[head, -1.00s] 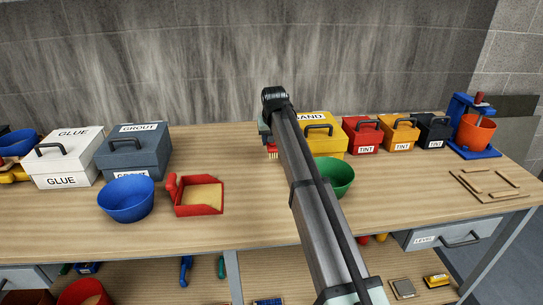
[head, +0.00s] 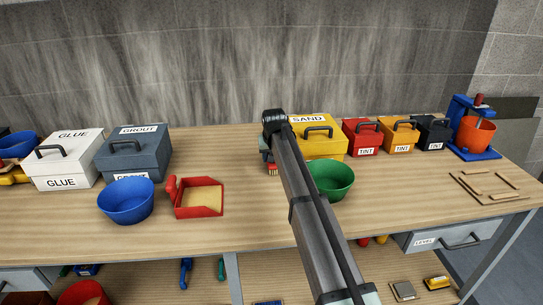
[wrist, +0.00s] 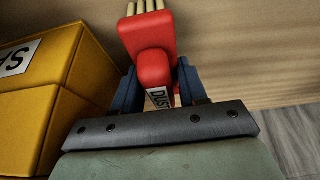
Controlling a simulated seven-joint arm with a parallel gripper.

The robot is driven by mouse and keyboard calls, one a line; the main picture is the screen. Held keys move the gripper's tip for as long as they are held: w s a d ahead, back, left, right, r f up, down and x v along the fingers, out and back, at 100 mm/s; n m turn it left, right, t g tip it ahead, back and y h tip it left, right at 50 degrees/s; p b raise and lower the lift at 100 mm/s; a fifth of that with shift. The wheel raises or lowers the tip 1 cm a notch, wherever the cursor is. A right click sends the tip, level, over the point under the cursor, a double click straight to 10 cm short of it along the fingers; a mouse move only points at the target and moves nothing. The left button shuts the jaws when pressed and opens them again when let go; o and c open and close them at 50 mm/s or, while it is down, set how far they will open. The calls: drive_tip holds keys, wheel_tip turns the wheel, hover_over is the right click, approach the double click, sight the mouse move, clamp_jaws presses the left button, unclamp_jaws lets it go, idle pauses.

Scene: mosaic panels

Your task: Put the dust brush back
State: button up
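The dust brush (wrist: 155,70) is red with pale bristles and a white label that starts with "DUS". In the wrist view its handle sits between the blue fingers of my gripper (wrist: 157,88), which press on both sides. In the head view only a small red part of the brush (head: 272,169) shows beside my arm, over the bench in front of the yellow SAND box (head: 322,143). My arm hides most of the gripper there. I cannot tell whether the brush touches the bench.
A green bowl (head: 333,180) stands close to the right of my arm. A red dustpan (head: 199,198) with sand-coloured contents and a blue bowl (head: 126,203) are to the left. TINT boxes (head: 362,137) line the back right.

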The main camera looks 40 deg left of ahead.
drive_tip(key=o, duration=0.4)
drive_tip(key=shift+o, duration=0.2)
drive_tip(key=v, duration=1.2)
drive_tip(key=shift+r, duration=0.15)
